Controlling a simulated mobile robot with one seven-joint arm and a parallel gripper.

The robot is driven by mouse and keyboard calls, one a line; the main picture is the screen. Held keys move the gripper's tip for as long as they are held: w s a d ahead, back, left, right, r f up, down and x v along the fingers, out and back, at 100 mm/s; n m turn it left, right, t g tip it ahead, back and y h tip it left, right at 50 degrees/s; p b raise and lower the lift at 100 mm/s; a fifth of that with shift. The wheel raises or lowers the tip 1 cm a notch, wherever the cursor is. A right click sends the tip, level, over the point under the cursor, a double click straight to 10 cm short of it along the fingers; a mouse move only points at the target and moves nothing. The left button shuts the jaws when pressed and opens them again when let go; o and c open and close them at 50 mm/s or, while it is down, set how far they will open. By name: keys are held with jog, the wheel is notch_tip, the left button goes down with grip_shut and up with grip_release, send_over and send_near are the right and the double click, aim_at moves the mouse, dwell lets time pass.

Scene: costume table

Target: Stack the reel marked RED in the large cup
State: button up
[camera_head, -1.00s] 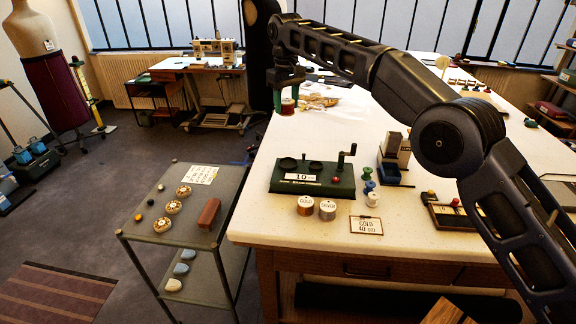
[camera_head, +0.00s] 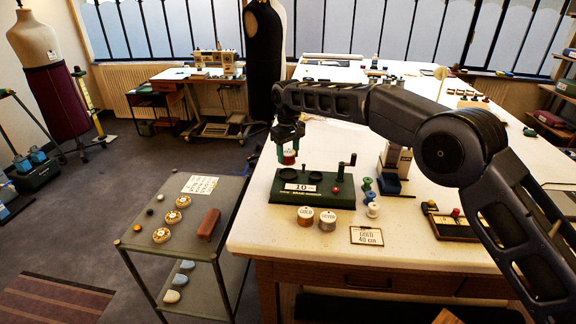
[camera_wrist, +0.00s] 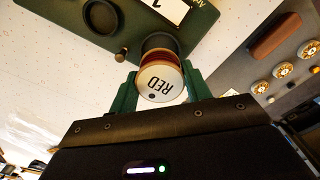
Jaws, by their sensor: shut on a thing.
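The reel marked RED (camera_wrist: 160,83) has a white top with black lettering and reddish-brown sides. My gripper (camera_wrist: 160,88) is shut on it, with green fingers on either side. In the head view the gripper (camera_head: 289,147) holds the reel (camera_head: 289,158) above the back left of a dark green winding stand (camera_head: 318,199). The stand has round dark cups. In the wrist view one cup (camera_wrist: 160,41) lies just beyond the reel, partly hidden by it. Another cup (camera_wrist: 101,17) is to its left. I cannot tell surely which is the large one.
The stand has a "10" card (camera_head: 301,188) and a crank (camera_head: 345,168) at its right. Gold (camera_head: 305,216) and silver (camera_head: 327,220) reels stand in front, beside a "GOLD 40 cm" card (camera_head: 366,236). Small spools (camera_head: 369,195) stand to the right. A grey trolley (camera_head: 181,240) is at left.

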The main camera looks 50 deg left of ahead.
aim_at(288, 175)
jog(key=shift+f, duration=2.45)
jog(key=shift+f, duration=0.45)
jog(key=o, duration=0.9)
jog(key=shift+f, duration=0.15)
jog(key=shift+o, duration=0.4)
jog(key=shift+s+d+f, duration=0.1)
jog(key=shift+f, duration=0.15)
notch_tip(288, 175, up, 14)
jog(key=shift+f, duration=0.15)
